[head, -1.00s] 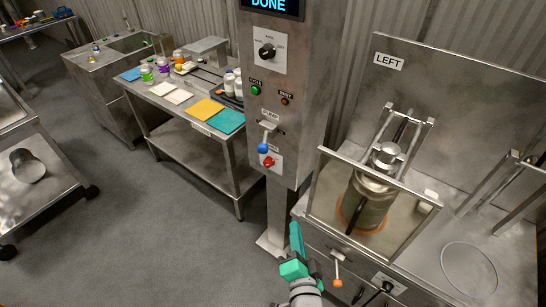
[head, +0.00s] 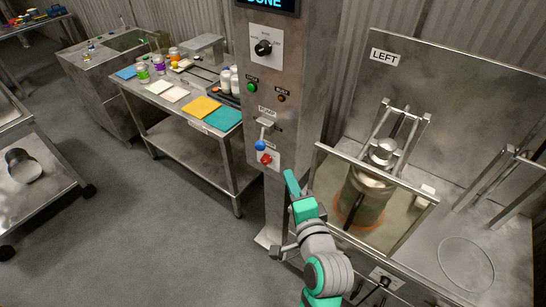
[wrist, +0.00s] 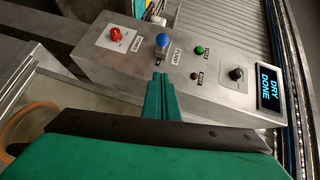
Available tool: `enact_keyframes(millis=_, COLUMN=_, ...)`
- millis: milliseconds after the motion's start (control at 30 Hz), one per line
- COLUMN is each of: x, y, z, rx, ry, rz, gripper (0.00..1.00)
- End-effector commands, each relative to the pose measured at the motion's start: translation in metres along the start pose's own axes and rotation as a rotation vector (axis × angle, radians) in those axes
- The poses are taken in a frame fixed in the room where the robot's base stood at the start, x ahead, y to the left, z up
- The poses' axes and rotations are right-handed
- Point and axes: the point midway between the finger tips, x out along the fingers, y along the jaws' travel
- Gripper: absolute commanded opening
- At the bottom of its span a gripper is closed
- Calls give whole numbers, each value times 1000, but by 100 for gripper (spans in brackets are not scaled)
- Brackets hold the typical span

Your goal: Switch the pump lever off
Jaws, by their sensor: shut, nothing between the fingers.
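The pump lever (head: 260,146) has a blue ball on its end and sits on the front of the steel control column, below the PUMP label. In the head view the blue ball hangs low, just above the red knob. The lever also shows in the wrist view (wrist: 163,41), with the blue ball facing the camera. My gripper (head: 291,181) has green fingers and is shut and empty. It is below and to the right of the lever, apart from it in the head view. In the wrist view its fingertips (wrist: 158,78) point toward the lever.
A red knob (head: 265,158) sits just below the lever. A green button (head: 252,87), a dark dial (head: 263,48) and a display reading DONE (head: 266,3) are higher. A clear guard with a metal frame (head: 372,198) stands close right. Open floor lies left.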

Motion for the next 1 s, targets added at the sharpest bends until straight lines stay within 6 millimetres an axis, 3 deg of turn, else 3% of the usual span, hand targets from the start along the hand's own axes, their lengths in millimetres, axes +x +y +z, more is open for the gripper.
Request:
enact_keyframes(millis=167, x=14, y=0, z=1, rx=0, ry=-2, rz=-1, gripper=0)
enact_keyframes(millis=667, x=104, y=-1, z=2, rx=-1, ry=-3, rz=-1, gripper=0)
enact_keyframes(millis=1000, x=126, y=0, z=28, rx=-1, ry=-2, rz=0, gripper=0)
